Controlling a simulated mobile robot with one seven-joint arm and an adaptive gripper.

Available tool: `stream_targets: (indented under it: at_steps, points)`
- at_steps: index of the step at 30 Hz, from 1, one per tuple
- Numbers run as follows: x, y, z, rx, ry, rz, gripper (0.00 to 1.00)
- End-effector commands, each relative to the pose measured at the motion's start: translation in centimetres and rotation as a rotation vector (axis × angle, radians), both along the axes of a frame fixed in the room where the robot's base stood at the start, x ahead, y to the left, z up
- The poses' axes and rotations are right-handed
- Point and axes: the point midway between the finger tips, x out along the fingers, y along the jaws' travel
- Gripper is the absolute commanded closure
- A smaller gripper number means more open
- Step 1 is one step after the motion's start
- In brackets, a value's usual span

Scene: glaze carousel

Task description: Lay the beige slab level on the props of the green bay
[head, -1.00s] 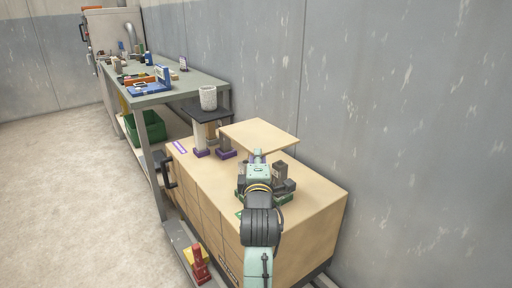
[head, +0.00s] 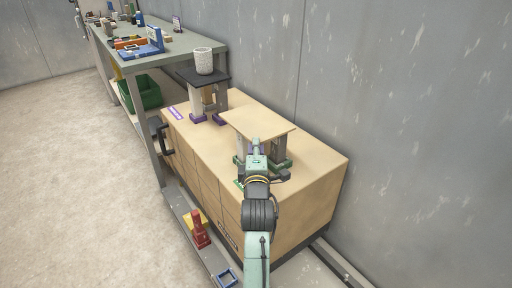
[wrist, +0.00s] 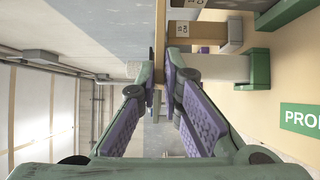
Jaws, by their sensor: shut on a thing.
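The beige slab (head: 258,123) is over the green bay in the head view, looking about level. In the wrist view the slab (wrist: 160,38) shows edge-on between the fingers. My gripper (head: 257,146) is shut on its near edge; the purple-padded fingers (wrist: 167,85) pinch it. A grey prop with a green foot (head: 280,148) stands under the slab's right part. Another green foot (head: 239,160) shows at the left. In the wrist view a grey prop (wrist: 235,36) and a green foot (wrist: 260,68) show beside the slab. I cannot tell whether the slab touches the props.
Purple-footed props (head: 196,101) at the back left hold a dark slab (head: 203,77) with a white speckled cup (head: 204,61) on it. The wooden cabinet top (head: 315,155) is clear at the right. A grey wall stands close behind. A cluttered bench (head: 170,47) is at the left.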

Motion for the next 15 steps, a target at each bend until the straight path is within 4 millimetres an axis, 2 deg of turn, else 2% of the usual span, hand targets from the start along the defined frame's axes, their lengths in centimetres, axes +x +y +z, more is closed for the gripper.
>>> stream_targets:
  at_steps: [13,14,15]
  points:
    - [-0.06,-0.01,-0.38,0.000,-0.009,0.000,1.00]
    - [-0.02,-0.01,-0.62,0.000,-0.002,0.000,0.91]
    - [-0.01,-0.01,-0.57,0.000,-0.002,0.000,0.89]
